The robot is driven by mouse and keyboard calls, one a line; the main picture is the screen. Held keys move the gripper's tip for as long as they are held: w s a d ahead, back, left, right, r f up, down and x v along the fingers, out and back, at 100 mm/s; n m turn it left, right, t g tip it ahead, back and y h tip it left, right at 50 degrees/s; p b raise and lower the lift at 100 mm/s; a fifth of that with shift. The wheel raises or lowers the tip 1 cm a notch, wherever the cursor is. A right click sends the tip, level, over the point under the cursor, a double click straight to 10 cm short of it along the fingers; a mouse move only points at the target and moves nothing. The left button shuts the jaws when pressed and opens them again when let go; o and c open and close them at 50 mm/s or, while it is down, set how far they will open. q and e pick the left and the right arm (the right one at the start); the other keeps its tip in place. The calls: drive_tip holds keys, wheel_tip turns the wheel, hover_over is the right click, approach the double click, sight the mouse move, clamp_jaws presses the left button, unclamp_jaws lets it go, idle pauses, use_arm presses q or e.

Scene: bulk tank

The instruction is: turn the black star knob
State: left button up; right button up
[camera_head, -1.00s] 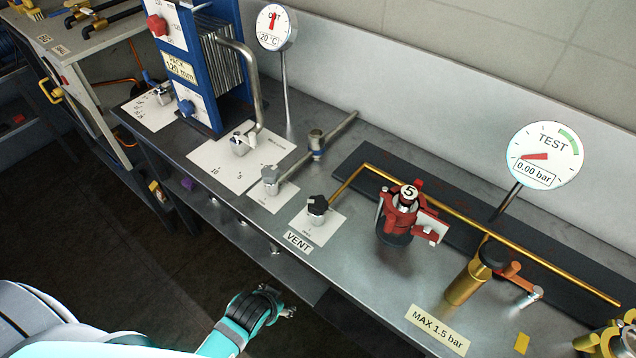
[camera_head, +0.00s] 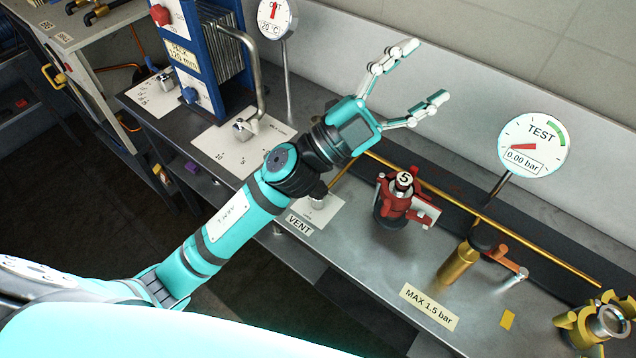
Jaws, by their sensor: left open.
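The valve at the VENT label (camera_head: 300,225) shows only its lower metal body (camera_head: 318,194); my left arm covers its top, so its black knob is hidden. My left arm crosses the bench from the lower left. My left gripper (camera_head: 424,71) is open and empty, its two fingers spread and pointing up and right. It appears in front of the back wall, beyond the VENT valve in the picture and apart from it. My right gripper is out of view.
A red valve marked 5 (camera_head: 398,205) stands right of the VENT valve. A brass pipe (camera_head: 520,238) runs behind it. The TEST gauge (camera_head: 535,146) reads 0.00 bar. A brass cylinder (camera_head: 457,264) and the blue plate pack (camera_head: 180,50) also stand on the bench. The bench front is clear near the MAX 1.5 bar label (camera_head: 430,306).

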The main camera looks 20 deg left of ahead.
use_arm(q)
drive_tip(key=s+d+m+g+h, duration=0.3)
drive_tip(key=d+m+g, duration=0.3)
drive_tip(key=m+g, duration=0.3)
drive_tip(key=m+g+y, duration=0.4)
drive_tip(key=g+y, duration=0.2)
drive_tip(key=y, duration=1.6)
hover_over(318, 187)
wheel_tip(318, 187, down, 17)
wheel_tip(318, 187, down, 17)
drive_tip(key=p, duration=0.5)
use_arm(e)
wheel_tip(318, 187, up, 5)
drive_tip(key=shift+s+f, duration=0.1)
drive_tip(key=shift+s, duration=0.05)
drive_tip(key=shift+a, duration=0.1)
